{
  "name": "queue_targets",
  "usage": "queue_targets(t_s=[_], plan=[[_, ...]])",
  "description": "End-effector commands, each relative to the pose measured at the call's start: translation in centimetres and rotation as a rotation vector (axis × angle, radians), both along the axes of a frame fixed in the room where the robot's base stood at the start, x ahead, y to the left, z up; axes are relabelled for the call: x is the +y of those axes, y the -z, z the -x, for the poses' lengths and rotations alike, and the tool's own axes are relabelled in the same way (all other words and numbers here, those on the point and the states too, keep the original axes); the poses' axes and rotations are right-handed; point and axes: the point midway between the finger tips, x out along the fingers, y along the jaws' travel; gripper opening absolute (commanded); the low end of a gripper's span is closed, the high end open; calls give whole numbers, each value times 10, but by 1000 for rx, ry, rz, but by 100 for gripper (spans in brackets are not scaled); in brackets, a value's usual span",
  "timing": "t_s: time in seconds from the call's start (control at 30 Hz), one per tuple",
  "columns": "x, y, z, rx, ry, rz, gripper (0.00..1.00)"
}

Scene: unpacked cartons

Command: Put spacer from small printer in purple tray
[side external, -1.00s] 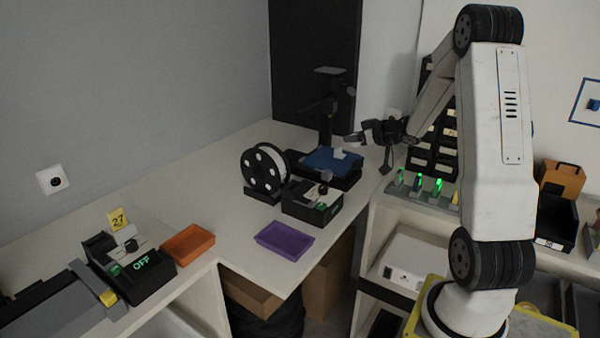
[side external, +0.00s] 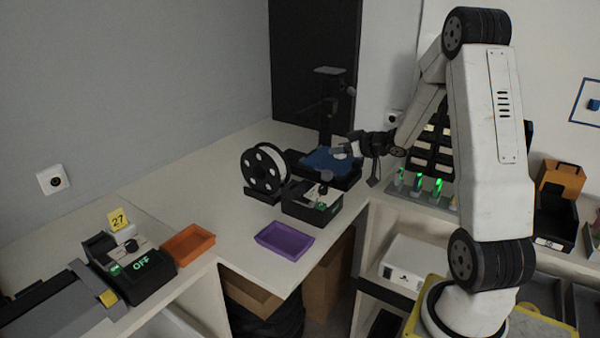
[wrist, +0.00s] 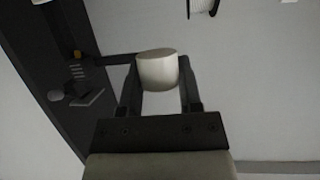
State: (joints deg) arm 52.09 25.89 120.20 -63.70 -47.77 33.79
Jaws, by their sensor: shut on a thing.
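The spacer is a short white cylinder (wrist: 157,72), held between the two dark fingers of my gripper (wrist: 160,88) in the wrist view. In the side view my gripper (side external: 352,148) is over the right part of the small printer's blue bed (side external: 322,160), with the pale spacer (side external: 340,153) at its tips. I cannot tell whether the spacer still touches the bed. The empty purple tray (side external: 284,239) lies on the table in front of the printer, near the front edge.
A white spool on a black holder (side external: 263,170) and a black box with a green display (side external: 311,203) stand between printer and purple tray. An orange tray (side external: 188,244) and a black machine marked OFF (side external: 140,264) are at left. The table behind the orange tray is clear.

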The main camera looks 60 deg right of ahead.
Motion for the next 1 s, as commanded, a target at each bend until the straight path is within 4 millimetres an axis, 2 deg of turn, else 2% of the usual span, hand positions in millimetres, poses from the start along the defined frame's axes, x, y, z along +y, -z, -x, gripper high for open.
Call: queue_targets(t_s=[0.03, 0.27, 0.4, 0.53, 0.73, 1.0], plan=[[16, 8, -6, 1, -26, -7, 0], [91, 43, -23, -7, -140, -21, 0], [138, 64, -25, -6, -202, -18, 0], [173, 79, -22, -1, -245, -10, 0], [205, 92, -16, 8, -283, 8, 0], [213, 96, -14, 10, -293, 16, 0]])
